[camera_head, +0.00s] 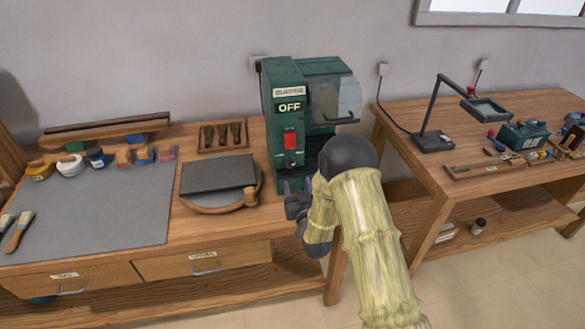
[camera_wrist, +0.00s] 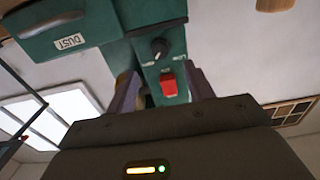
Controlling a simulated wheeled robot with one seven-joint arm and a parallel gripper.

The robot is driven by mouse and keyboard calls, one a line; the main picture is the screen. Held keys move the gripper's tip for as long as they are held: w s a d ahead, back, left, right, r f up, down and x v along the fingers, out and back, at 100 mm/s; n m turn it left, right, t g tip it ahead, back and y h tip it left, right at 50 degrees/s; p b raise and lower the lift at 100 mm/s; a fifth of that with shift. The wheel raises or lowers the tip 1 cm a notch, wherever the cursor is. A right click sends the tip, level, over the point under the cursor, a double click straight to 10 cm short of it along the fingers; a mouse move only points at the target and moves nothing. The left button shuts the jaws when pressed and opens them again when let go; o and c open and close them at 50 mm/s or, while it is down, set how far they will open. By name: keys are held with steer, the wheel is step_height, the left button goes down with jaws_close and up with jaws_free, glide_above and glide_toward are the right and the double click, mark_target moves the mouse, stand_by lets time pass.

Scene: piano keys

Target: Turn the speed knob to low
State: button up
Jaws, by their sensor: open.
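The green machine (camera_head: 283,115) stands at the right end of the left bench, with an OFF sign on its front. Its red switch (camera_head: 290,139) shows below the sign, and a small knob (camera_head: 291,158) sits under the switch. In the wrist view the picture is inverted: the black knob (camera_wrist: 158,47), with a pale pointer mark, appears above the red switch (camera_wrist: 168,84). My gripper (camera_head: 287,190) is low in front of the machine. In the wrist view its two purple fingers stand apart with nothing between them, short of the knob.
A drawer front labelled DUST (camera_wrist: 68,42) is beside the knob. A dark slab on a round wooden board (camera_head: 218,175) lies left of my gripper. A wooden tray (camera_head: 222,137) stands behind it. A second bench with a lamp (camera_head: 435,140) is at right.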

mark_target(292, 166)
steer(key=p+x, duration=0.1)
steer(key=x, duration=0.7)
steer(key=shift+w, duration=0.15)
steer(key=c, duration=1)
